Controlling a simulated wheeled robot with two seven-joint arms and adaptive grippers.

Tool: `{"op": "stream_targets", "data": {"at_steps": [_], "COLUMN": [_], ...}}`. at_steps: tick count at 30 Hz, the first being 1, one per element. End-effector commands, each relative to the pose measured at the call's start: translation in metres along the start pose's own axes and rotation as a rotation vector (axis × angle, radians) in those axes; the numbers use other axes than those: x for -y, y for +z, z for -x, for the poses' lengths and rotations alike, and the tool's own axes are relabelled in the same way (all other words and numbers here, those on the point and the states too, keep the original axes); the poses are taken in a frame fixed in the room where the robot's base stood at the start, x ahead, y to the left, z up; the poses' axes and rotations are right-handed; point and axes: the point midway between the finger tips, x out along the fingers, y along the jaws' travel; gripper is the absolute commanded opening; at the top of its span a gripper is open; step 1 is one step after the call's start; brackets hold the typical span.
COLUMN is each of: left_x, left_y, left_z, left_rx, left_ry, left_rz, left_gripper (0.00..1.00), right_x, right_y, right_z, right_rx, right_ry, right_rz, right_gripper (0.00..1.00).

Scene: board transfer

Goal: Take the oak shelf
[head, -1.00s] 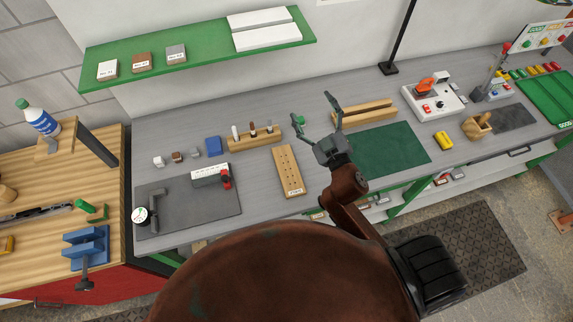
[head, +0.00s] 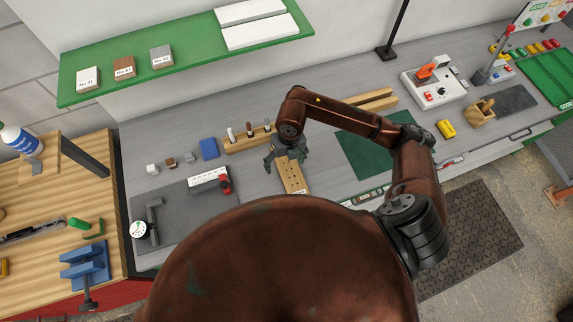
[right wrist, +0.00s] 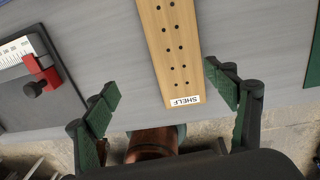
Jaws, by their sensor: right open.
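The oak shelf (head: 292,177) is a light wooden board with rows of dark holes, lying flat on the grey workbench. In the right wrist view the oak shelf (right wrist: 172,52) runs from the top edge to a white SHELF label at its near end. My right gripper (head: 283,163) is above the board in the head view and hides part of it. In the right wrist view my right gripper (right wrist: 161,88) is open, with one green-padded finger on each side of the board's labelled end, apart from it. My left gripper is not in view.
A dark mat (head: 180,215) with a caliper-like block and red clamp (head: 224,182) lies left of the board. A wooden holder (head: 248,140) stands behind it. A green mat (head: 365,152) lies to the right. The bench's front edge is close to the board's near end.

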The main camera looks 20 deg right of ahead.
Motion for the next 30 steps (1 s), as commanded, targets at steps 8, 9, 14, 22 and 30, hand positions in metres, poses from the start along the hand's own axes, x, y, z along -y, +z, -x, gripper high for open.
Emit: {"op": "stream_targets", "data": {"at_steps": [8,9,14,22,30], "left_x": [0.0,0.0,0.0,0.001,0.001], "left_y": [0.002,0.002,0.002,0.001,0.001], "left_z": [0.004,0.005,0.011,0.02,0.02], "left_rx": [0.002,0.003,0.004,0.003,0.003], "left_ry": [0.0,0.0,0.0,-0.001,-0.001], "left_rz": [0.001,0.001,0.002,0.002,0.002], "left_gripper": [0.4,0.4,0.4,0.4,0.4], "right_x": [0.023,0.023,0.023,0.025,0.025], "right_y": [0.005,0.005,0.007,0.012,0.012], "right_z": [-0.018,-0.021,-0.038,-0.073,-0.077], "right_rx": [0.003,0.003,0.001,0.003,0.005], "right_ry": [-0.078,-0.077,-0.076,-0.075,-0.074], "right_rz": [-0.026,-0.025,-0.024,-0.02,-0.019], "right_gripper": [0.78,0.78,0.78,0.78,0.78]}}
